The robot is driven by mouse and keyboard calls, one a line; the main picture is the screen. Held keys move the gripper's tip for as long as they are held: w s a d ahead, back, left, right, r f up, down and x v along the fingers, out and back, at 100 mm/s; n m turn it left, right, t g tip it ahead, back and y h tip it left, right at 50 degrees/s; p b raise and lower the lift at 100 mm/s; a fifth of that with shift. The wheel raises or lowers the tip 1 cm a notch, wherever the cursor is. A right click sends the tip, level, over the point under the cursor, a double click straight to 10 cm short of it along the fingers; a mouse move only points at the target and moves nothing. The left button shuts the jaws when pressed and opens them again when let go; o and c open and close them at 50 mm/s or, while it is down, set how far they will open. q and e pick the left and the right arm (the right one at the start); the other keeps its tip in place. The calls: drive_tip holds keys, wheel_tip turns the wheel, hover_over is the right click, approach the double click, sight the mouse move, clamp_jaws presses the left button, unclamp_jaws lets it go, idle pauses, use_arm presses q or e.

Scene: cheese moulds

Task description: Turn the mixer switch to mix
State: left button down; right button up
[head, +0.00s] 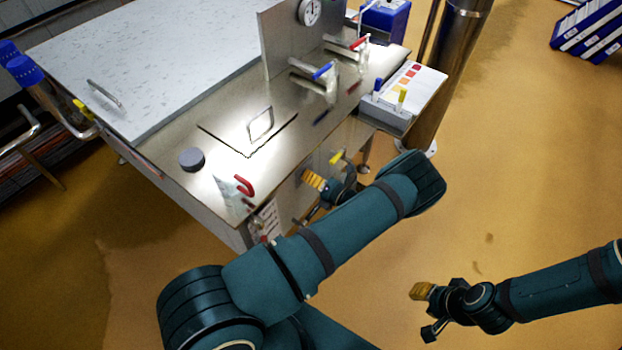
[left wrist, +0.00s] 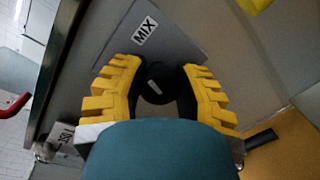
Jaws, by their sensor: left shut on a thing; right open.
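The mixer switch is a round dark knob (left wrist: 157,82) on a grey panel in the left wrist view, with a small pale mark on it. A "MIX" label (left wrist: 145,31) is on the panel above and left of the knob. My left gripper (left wrist: 160,95) has its yellow ridged fingers on either side of the knob and is shut on it. In the head view my left gripper (head: 310,199) is at the front side of the steel bench, and the knob is hidden there. My right gripper (head: 423,311) is open and empty over the floor at the right.
The steel bench (head: 225,108) carries a grey round piece (head: 192,159), a red hooked handle (head: 244,186) and blue- and red-handled valves (head: 323,71). A yellow handle (head: 337,157) sticks out near my left gripper. The floor (head: 520,190) at the right is open.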

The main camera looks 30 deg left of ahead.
use_arm(q)
drive_tip(key=shift+m, duration=1)
drive_tip(key=c, duration=0.6)
unclamp_jaws()
drive_tip(key=s+d, duration=0.1)
drive_tip(key=d, duration=1.1)
drive_tip(key=shift+s+r, duration=0.2)
drive_tip(key=shift+r, duration=0.15)
